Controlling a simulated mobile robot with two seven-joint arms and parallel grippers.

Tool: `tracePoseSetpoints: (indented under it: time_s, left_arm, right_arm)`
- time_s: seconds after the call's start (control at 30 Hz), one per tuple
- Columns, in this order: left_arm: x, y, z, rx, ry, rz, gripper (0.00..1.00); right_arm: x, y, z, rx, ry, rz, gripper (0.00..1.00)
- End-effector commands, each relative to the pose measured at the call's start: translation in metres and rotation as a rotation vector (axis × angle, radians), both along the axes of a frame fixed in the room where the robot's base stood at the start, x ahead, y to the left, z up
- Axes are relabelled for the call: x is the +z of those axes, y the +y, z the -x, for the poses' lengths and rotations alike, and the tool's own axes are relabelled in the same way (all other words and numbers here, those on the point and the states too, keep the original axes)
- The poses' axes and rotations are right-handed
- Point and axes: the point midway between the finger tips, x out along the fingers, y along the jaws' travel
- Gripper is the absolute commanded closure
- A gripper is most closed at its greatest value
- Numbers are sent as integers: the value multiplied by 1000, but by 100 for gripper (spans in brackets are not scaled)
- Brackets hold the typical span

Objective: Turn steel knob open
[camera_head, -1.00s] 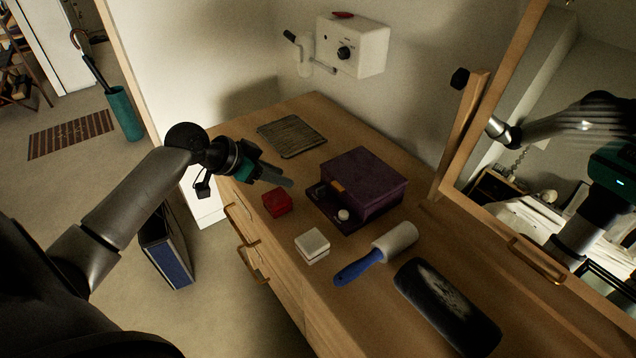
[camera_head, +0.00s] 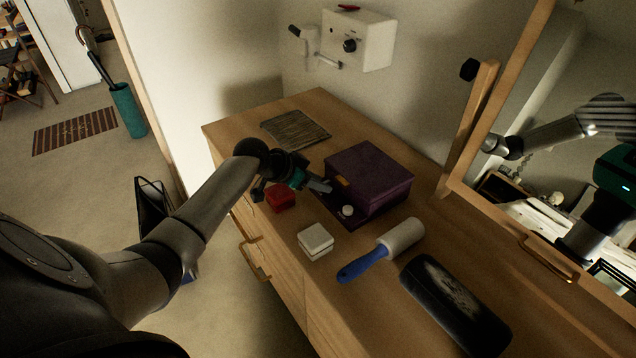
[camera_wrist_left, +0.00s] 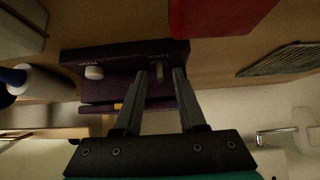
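The dark purple box (camera_head: 370,174) stands on the dresser, with a low panel at its front. In the left wrist view the panel (camera_wrist_left: 120,58) carries a round white knob (camera_wrist_left: 93,72) and a slim steel knob (camera_wrist_left: 161,68), with small lettering above each. My left gripper (camera_head: 326,187) is over the panel in the head view. In the wrist view its two fingers (camera_wrist_left: 160,76) are apart, with the steel knob showing in the gap between the tips. I cannot tell whether a finger touches it. In the head view my gripper hides the steel knob. My right gripper is not in view.
A red box (camera_head: 281,199) is close beside my left gripper. A white box (camera_head: 315,240), a blue-handled roller (camera_head: 370,262) and a dark oblong case (camera_head: 455,305) lie nearer. A woven mat (camera_head: 295,129) lies behind. A mirror (camera_head: 560,150) stands at the right.

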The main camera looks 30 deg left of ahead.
Motion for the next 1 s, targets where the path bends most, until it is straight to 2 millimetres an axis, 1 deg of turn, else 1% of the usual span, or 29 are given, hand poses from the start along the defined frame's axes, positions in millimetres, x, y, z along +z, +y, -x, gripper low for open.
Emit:
tracePoseSetpoints:
  time_s: [0.23,0.5,0.6,1.0]
  left_arm:
    - [0,0,0,0,0,0,60]
    - [0,0,0,0,0,0,90]
    - [0,0,0,0,0,0,100]
    - [0,0,0,0,1,0,100]
  right_arm:
    - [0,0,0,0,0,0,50]
    - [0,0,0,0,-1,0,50]
    - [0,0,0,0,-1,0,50]
    - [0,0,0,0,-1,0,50]
